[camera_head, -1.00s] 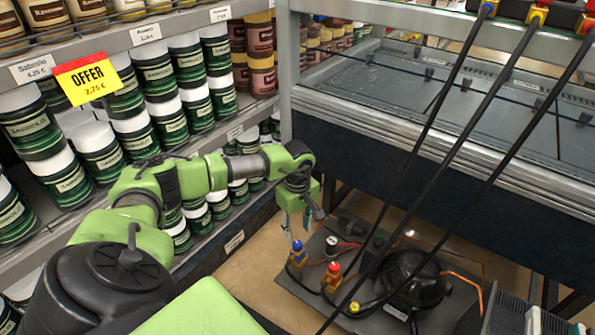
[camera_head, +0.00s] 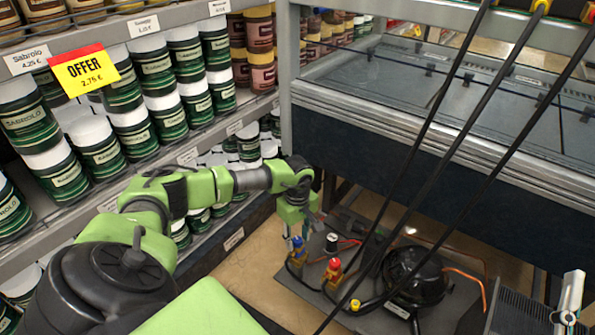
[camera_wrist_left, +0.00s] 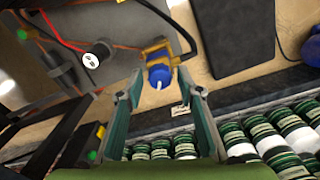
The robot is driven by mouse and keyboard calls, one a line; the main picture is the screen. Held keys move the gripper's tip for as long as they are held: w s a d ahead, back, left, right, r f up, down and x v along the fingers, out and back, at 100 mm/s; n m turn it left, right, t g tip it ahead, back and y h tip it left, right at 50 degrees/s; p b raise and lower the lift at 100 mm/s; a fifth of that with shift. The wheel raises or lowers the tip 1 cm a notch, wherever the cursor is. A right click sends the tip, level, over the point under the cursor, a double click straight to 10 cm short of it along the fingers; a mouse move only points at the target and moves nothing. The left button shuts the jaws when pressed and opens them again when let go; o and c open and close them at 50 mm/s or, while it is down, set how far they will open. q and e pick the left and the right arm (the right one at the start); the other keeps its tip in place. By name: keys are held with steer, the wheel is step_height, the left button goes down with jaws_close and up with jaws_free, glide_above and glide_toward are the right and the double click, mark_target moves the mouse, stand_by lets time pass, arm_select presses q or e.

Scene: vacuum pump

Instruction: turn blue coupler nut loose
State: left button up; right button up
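The blue coupler nut (camera_head: 298,242) sits on a yellow brass fitting at the left end of the pump base (camera_head: 330,285). It also shows in the left wrist view (camera_wrist_left: 159,76), with the brass fitting (camera_wrist_left: 155,50) behind it. My left gripper (camera_head: 295,226) points down just above the nut. In the left wrist view, the fingers of my left gripper (camera_wrist_left: 165,92) are apart. The nut lies between their lines, near the tips, with visible room on both sides. I cannot tell whether the tips reach past it.
A red coupler (camera_head: 333,268) and a yellow cap (camera_head: 355,305) stand close to the right. The black compressor (camera_head: 415,278) is beyond. Dark hoses (camera_head: 437,150) cross diagonally in front. Shelves of jars (camera_head: 165,110) line the left; a freezer cabinet (camera_head: 420,140) stands behind.

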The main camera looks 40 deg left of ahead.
arm_select(q)
jaws_close()
